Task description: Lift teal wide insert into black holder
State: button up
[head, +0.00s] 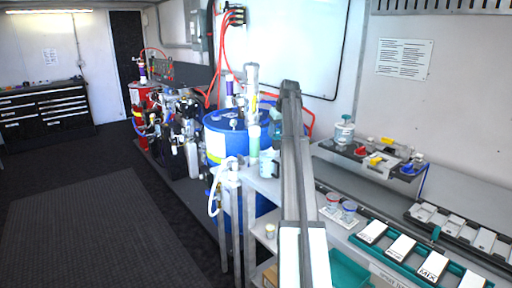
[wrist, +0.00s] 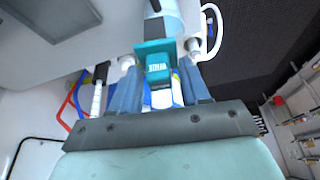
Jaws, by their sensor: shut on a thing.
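The teal insert (wrist: 158,68), with white lettering that seems to read WIDE, sits between the fingers of my gripper (wrist: 160,62) in the wrist view. My gripper is shut on it. Just past the insert is a pale blue cylinder (wrist: 171,22) with a small black part (wrist: 155,5) at the top edge of the picture. I cannot tell whether that part is the black holder, or whether the insert touches the cylinder. In the head view my own arm hides the gripper and the insert.
A blue drum (head: 228,140) stands left of my arm, with pale containers (head: 268,163) on the bench edge beside it. At right, the bench carries a teal tray (head: 395,262) of white labelled pieces and a grey stand (head: 375,163). The floor at left is clear.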

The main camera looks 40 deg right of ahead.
jog(key=s+d+r, duration=0.7)
jog(key=d+r, duration=0.1)
jog(key=d, duration=0.3)
jog(key=s+d+r, duration=0.7)
jog(key=d, duration=0.5)
jog(key=s+d+f, duration=0.6)
jog(key=s+d, duration=0.2)
jog(key=s, duration=0.1)
jog(key=s+d+f+n, duration=0.1)
jog(key=s+d+f, duration=0.6)
jog(key=s, duration=0.3)
jog(key=shift+d+n+y, duration=0.3)
jog(key=shift+d, duration=0.3)
jog(key=shift+f, duration=0.2)
jog(key=shift+f, duration=0.75)
jog(key=shift+f, duration=0.15)
jog(key=shift+f, duration=2.05)
